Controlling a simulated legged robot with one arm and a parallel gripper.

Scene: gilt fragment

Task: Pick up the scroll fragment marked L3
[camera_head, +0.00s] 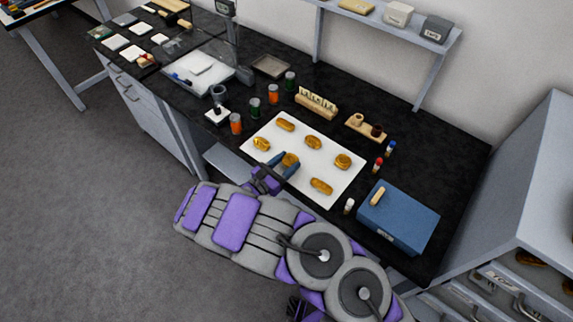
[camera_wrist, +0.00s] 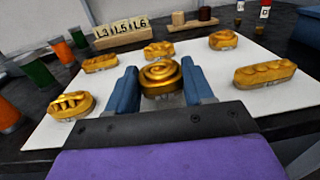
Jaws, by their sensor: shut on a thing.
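My gripper (camera_head: 286,163) reaches over the near edge of the white board (camera_head: 270,178). Its blue fingers are shut on a round gold fragment (camera_wrist: 162,75) with a spiral top and a pale base. In the head view this spiral fragment (camera_head: 291,159) sits between the fingertips; I cannot tell whether it touches the board. No mark is readable on it. Several other gold fragments lie around it, among them a ridged one (camera_wrist: 72,105), a long braided one (camera_wrist: 265,72) and a round one (camera_wrist: 223,39).
Behind the board stands a wooden rack (camera_wrist: 122,36) with tiles reading L3, L5 and L6. Orange and green jars (camera_head: 236,123) stand left of the board. A blue box (camera_head: 400,218) is at the right, with a small white-capped bottle (camera_head: 349,205) beside it.

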